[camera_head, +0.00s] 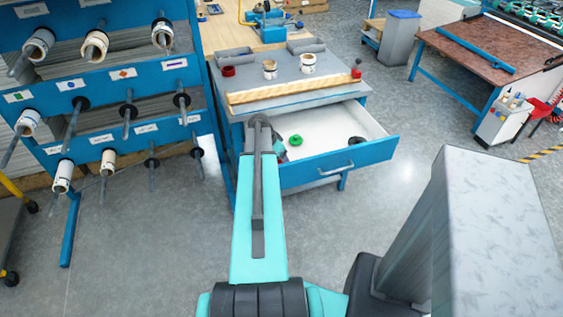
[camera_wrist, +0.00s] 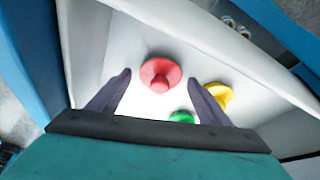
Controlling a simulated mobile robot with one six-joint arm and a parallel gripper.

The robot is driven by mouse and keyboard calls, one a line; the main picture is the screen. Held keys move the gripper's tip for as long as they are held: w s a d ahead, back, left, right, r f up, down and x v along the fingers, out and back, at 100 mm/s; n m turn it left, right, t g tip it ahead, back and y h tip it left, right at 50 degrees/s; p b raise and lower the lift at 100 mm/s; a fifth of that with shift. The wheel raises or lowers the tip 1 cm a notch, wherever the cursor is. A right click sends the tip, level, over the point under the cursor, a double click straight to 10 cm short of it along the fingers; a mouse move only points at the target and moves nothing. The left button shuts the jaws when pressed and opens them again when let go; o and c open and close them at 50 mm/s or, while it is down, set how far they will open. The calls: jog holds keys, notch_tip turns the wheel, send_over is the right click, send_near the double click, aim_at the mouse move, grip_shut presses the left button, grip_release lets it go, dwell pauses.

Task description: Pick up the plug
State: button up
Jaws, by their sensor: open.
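An open drawer (camera_head: 340,120) with a white inside holds several coloured plugs. In the wrist view, a red plug (camera_wrist: 160,74) with a round flange and a knob lies on the white drawer floor (camera_wrist: 120,42). A yellow plug (camera_wrist: 220,94) is to its right, partly behind my right finger. A green plug (camera_wrist: 181,117) is nearer, partly hidden by the gripper's base; a green plug also shows in the head view (camera_head: 295,140). My gripper (camera_wrist: 160,79) is open and empty, its fingertips either side of the red plug in the picture. My arm hides the gripper in the head view.
A dark round thing (camera_head: 357,140) lies at the drawer's right.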

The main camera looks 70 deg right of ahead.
jog(key=shift+c, duration=0.5)
jog(key=c, duration=1)
jog(key=shift+r+b, duration=0.9)
jog(key=shift+r, duration=4.15)
